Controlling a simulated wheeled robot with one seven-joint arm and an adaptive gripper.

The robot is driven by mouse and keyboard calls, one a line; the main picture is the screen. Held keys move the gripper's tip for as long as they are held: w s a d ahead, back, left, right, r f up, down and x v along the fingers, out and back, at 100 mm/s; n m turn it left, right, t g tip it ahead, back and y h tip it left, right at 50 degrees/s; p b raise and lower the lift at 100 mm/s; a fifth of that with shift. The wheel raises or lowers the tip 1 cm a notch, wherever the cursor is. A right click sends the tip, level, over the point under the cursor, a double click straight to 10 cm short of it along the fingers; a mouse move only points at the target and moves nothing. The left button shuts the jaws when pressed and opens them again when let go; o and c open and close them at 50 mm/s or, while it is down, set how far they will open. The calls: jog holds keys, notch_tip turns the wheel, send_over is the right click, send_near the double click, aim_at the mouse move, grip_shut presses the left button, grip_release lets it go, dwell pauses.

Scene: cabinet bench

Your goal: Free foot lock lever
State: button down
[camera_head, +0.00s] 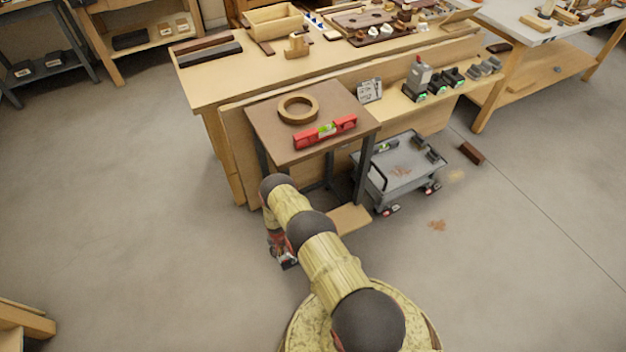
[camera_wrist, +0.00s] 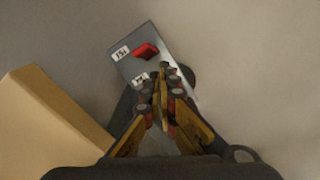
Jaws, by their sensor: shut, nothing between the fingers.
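A grey metal plate (camera_wrist: 128,66) with a red lever-like piece (camera_wrist: 147,51) on it lies just beyond my fingertips in the wrist view. Two small white labels sit on the plate; their print is too small to read. My gripper (camera_wrist: 161,88) is shut and empty, its fingertips over the plate's near end and short of the red piece. I cannot tell whether the fingertips touch the plate.
A pale wooden board (camera_wrist: 45,125) lies left of my gripper in the wrist view. The small table carries a ring (camera_head: 298,108) and a red level (camera_head: 325,132). A grey wheeled cart (camera_head: 400,170) stands to its right.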

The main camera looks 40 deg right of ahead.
jog(key=shift+w+r, duration=0.35)
jog(key=shift+r, duration=0.25)
notch_tip(320, 180, up, 7)
jog(key=p, duration=0.3)
jog(key=shift+p, duration=0.4)
dwell(0.5)
